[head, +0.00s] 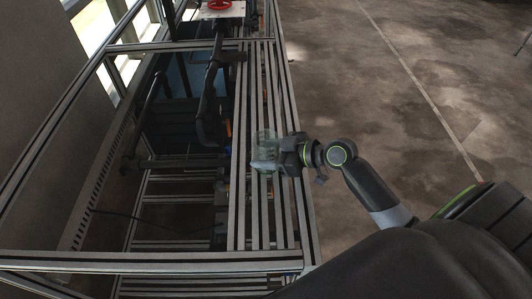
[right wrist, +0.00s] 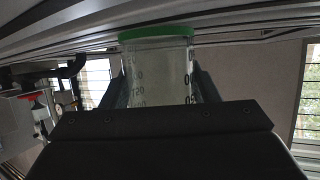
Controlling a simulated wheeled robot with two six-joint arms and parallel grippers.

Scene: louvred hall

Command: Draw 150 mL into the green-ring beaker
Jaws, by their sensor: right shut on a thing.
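The clear beaker (head: 264,152) is in my right gripper (head: 283,155), over the slatted metal rails in the head view. In the right wrist view the beaker (right wrist: 157,76) stands between the two dark fingers (right wrist: 160,88), with dark graduation marks on its wall. Its green ring (right wrist: 155,33) shows at the top of that picture. The gripper is shut on the beaker. I cannot tell whether there is liquid in it. A red handwheel (head: 219,4) sits on a pale plate at the top of the head view. My left gripper is not in view.
A dark pipe (head: 207,95) runs down from near the handwheel and bends just left of the beaker. The metal frame's slatted rails (head: 240,195) lie under and around the beaker. Open concrete floor (head: 400,80) fills the right side.

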